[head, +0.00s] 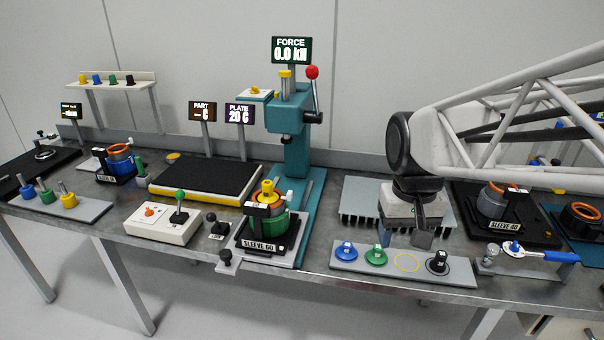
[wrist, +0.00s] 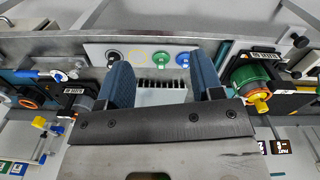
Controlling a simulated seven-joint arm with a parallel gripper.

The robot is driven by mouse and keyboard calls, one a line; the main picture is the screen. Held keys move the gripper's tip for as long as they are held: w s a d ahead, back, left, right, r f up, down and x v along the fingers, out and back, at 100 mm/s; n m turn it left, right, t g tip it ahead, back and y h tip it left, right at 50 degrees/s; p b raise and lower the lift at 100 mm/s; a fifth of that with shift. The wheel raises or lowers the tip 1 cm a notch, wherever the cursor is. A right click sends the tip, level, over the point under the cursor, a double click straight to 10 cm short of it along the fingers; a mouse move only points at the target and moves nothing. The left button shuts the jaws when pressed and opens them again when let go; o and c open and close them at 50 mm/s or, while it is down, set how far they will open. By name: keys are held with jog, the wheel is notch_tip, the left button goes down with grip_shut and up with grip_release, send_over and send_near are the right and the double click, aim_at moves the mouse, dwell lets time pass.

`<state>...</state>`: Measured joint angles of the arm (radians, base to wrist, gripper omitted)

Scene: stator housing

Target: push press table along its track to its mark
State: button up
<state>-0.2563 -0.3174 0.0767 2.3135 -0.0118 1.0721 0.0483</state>
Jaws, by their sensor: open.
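The press table (head: 246,247) is a black carriage labelled SLEEVE 60 at the front of the teal press (head: 296,150). It carries a green sleeve with an orange ring and yellow part on top (head: 268,205). A black knob (head: 226,258) stands at its front left corner. In the wrist view the green sleeve (wrist: 253,72) and black knob (wrist: 301,41) show at the right. My gripper (head: 404,238) is open and empty, right of the press table and apart from it; its two blue fingers (wrist: 164,78) show in the wrist view. I cannot make out the mark.
A finned grey plate (head: 362,205) lies under my gripper. A grey strip (head: 458,268) with blue, green and black knobs lies along the front edge. A control box (head: 150,229) and a small lever (head: 219,229) stand left of the press table. The press ram hangs behind it.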

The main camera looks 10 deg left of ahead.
jog(key=w+a+f+n+g, duration=0.1)
jog(key=w+a+f+n, duration=0.1)
jog(key=w+a, duration=0.5)
jog(key=n+g+h, duration=0.2)
jog(key=n+h, duration=0.1)
jog(key=n, duration=0.2)
send_near(225, 251)
jog(key=shift+x, duration=1.05)
jog(key=shift+d+f, duration=0.1)
jog(key=shift+x, duration=3.8)
jog(key=shift+s, duration=0.1)
grip_shut()
